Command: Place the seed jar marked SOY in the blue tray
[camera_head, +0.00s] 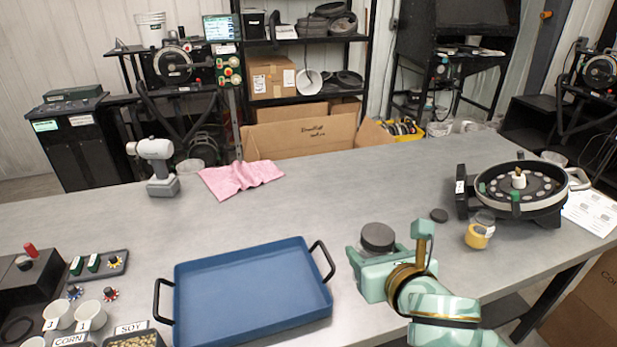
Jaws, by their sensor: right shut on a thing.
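The blue tray (250,283) lies flat on the grey bench in the lower middle, empty, with a black handle at each end. My right gripper (383,252) is just right of the tray and is shut on a jar with a dark round lid (378,236). The gripper hides most of this jar, and no marking on it can be read. Another small jar with yellowish contents (479,232) stands further right, near the seed meter. My left gripper is not in view.
A round seed meter (519,187) stands at the right. Cups (90,316) and a bin labelled SOY (131,328) sit at lower left.

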